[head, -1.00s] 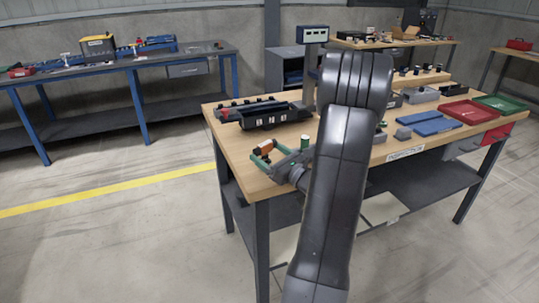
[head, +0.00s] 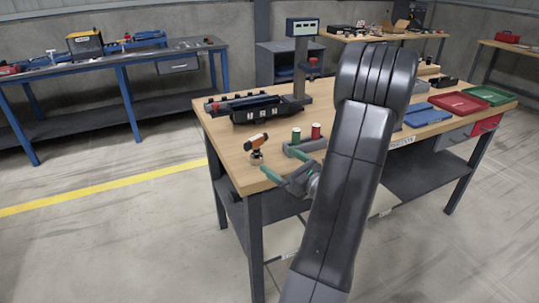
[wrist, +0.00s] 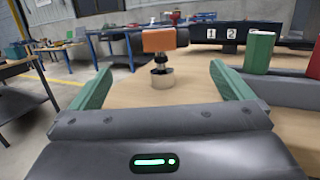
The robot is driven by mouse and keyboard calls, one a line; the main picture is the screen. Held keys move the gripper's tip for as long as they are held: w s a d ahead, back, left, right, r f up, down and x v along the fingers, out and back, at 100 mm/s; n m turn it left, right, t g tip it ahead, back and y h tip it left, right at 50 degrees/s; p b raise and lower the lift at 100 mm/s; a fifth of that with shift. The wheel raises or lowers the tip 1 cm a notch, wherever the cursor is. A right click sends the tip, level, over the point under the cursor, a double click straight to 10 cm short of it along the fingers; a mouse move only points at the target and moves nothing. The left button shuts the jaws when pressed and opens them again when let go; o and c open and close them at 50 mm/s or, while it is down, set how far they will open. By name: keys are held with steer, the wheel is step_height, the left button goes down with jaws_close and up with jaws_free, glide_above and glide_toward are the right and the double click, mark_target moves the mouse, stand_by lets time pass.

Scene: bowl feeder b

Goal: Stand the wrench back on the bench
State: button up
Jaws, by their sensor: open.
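The wrench (head: 256,142), an orange and black tool, stands upright near the bench's front left corner. In the wrist view the wrench (wrist: 160,41) has its orange body on top and a dark shaft below, ending at a small round tan base on the wooden bench top (head: 228,150). My gripper (head: 281,165) is open, its green fingers apart and empty. In the wrist view the wrench stands ahead of my gripper (wrist: 160,72), beyond the fingertips and clear of them. Part of my gripper is hidden by my arm in the head view.
A grey holder (head: 300,149) with a green (head: 296,134) and a red cylinder (head: 316,131) stands right of the wrench. A black numbered fixture (head: 258,110) lies behind. Blue (head: 428,115), red (head: 458,104) and green trays (head: 490,95) are at the right.

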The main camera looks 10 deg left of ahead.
steer(key=shift+v, duration=1.6)
